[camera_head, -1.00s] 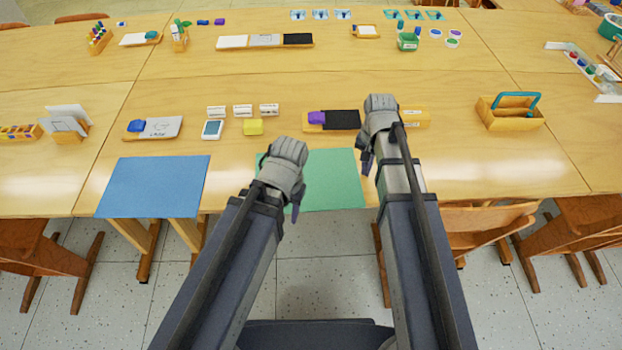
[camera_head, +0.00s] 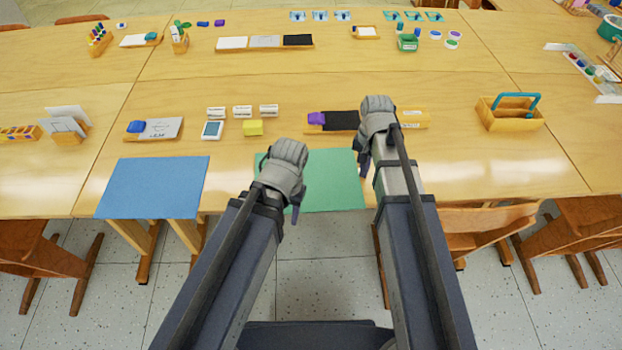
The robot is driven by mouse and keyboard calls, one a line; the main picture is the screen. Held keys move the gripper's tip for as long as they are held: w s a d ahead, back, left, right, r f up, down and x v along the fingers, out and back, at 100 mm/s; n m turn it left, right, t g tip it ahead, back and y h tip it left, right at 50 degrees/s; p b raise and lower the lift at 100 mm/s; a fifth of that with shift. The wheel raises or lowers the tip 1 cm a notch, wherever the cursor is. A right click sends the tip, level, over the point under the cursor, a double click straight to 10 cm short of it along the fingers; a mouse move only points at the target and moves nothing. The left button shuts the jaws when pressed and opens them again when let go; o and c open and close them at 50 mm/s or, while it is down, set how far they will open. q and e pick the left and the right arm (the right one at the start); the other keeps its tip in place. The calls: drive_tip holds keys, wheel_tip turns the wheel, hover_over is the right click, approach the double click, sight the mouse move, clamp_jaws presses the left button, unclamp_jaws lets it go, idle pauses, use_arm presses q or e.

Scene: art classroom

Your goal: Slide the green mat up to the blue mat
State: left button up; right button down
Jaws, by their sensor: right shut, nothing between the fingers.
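The blue mat (camera_head: 152,187) lies flat at the table's front edge on the left. The green mat (camera_head: 330,182) lies flat to its right, with a strip of bare wood between them. My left gripper (camera_head: 294,212) is over the left part of the green mat and hides some of it; its fingers are mostly hidden, so I cannot tell whether they are open. My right gripper (camera_head: 364,160) is at the green mat's right edge, shut and empty. I cannot tell whether it touches the mat.
Behind the mats stand a yellow block (camera_head: 252,127), small white cards (camera_head: 242,111), a whiteboard tray (camera_head: 160,129) and a wooden tray with a purple item (camera_head: 317,118). A caddy (camera_head: 511,112) stands right. The wood between the mats (camera_head: 228,180) is clear.

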sight(352, 175)
drive_tip(key=shift+s+a, duration=0.2)
drive_tip(key=shift+a, duration=0.9)
drive_tip(key=shift+w+a, duration=0.1)
drive_tip(key=shift+a, duration=0.4)
idle(0.8)
